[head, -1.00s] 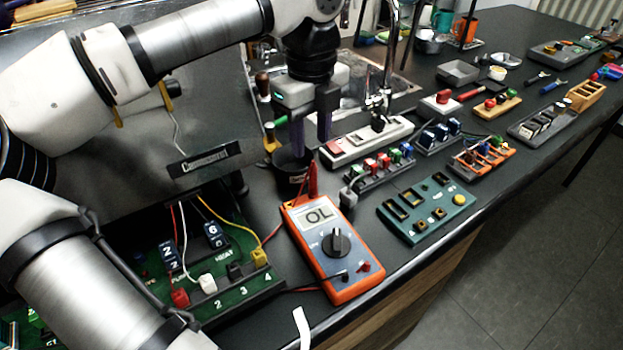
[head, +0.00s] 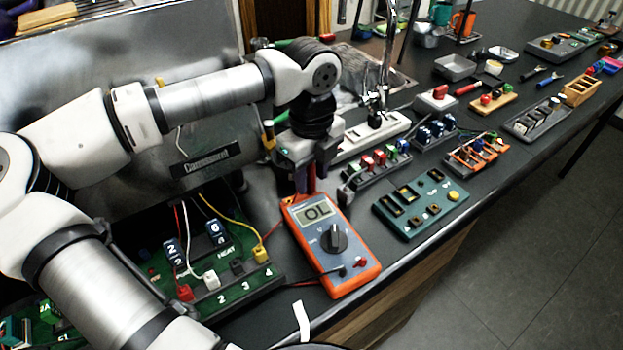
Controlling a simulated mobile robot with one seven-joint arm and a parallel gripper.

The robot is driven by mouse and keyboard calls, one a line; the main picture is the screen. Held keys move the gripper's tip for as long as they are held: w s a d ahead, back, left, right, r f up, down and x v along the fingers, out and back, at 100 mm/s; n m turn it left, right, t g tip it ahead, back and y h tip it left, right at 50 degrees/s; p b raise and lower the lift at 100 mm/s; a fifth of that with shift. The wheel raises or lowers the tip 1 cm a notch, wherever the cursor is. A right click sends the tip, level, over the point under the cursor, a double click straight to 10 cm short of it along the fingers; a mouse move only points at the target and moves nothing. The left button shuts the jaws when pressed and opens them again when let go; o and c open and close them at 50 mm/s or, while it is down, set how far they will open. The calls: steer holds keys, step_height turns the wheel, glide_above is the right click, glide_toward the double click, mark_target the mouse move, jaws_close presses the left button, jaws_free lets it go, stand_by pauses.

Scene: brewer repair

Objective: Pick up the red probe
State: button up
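The red probe (head: 312,182) stands about upright just behind the top end of the orange multimeter (head: 350,268). Only a short red piece of it shows; its upper part is hidden by my gripper. My gripper (head: 311,176) points down over the probe, with its dark purple fingers on either side of the red piece. I cannot tell whether the fingers touch it. The multimeter display reads OL. The dark cup near the probe is mostly hidden behind my gripper.
A green board (head: 240,290) with wires and plugs lies left of the multimeter. A teal panel (head: 425,208) lies to its right. A grey block row with coloured plugs (head: 375,172) and a white power strip (head: 355,142) stand close behind. A steel machine rises at the left.

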jaws_close()
